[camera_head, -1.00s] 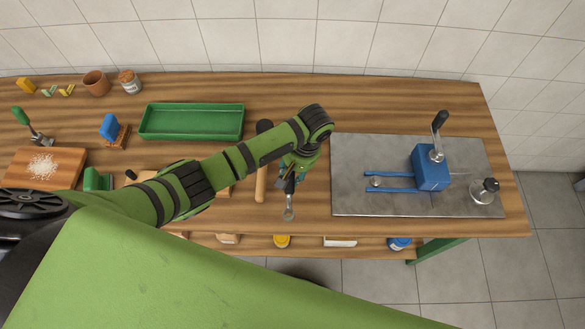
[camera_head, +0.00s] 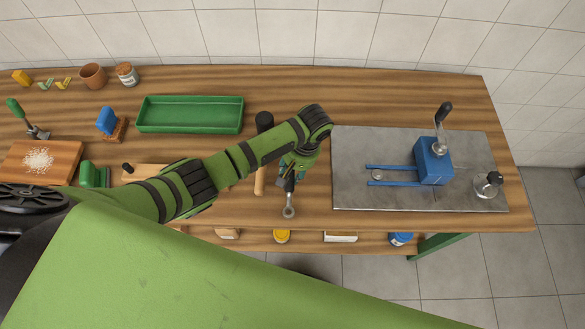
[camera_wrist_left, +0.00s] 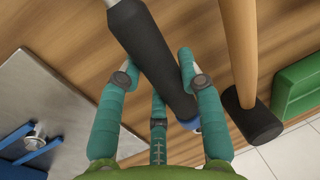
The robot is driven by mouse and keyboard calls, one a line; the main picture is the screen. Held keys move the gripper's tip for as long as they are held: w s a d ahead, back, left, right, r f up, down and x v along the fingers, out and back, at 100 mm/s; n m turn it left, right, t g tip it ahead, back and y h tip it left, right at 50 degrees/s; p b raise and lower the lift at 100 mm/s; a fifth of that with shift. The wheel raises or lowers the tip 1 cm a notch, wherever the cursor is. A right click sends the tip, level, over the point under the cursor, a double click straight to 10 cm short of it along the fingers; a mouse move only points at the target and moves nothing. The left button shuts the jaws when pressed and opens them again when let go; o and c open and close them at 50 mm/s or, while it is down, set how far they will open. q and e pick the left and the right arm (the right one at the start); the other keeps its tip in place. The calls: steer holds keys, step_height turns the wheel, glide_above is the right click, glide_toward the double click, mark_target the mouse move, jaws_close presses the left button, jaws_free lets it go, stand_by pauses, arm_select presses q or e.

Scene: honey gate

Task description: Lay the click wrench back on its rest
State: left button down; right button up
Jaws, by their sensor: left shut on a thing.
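The click wrench (camera_head: 289,211) has a dark handle and a metal ring-like head, which points toward the table's front edge in the head view. My left gripper (camera_head: 289,178) is around its handle near the front middle of the table. In the left wrist view the black handle (camera_wrist_left: 148,55) runs between the fingers of my left gripper (camera_wrist_left: 160,68), which are shut on it. I cannot tell whether the wrench touches the tabletop. I cannot make out the wrench's rest for sure; my left arm covers part of the table. My right gripper is not in view.
A mallet with a black head (camera_head: 264,121) lies just left of the gripper. A grey metal plate (camera_head: 350,150) with a blue lever device (camera_head: 433,160) is to the right. A green tray (camera_head: 190,128) stands behind the arm. A wooden block (camera_head: 148,172) is partly hidden by the arm.

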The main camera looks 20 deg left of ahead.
arm_select(q)
steer(key=shift+b+x, duration=0.35)
steer(key=shift+x, duration=0.65)
stand_by(0.7)
steer(key=c, duration=0.7)
jaws_free()
steer(key=shift+w+d, duration=0.1)
steer(key=shift+d, duration=0.15)
steer(key=p+v, duration=0.3)
steer(key=shift+r, duration=0.2)
steer(key=shift+p+v, duration=0.5)
steer(key=shift+v, duration=1.8)
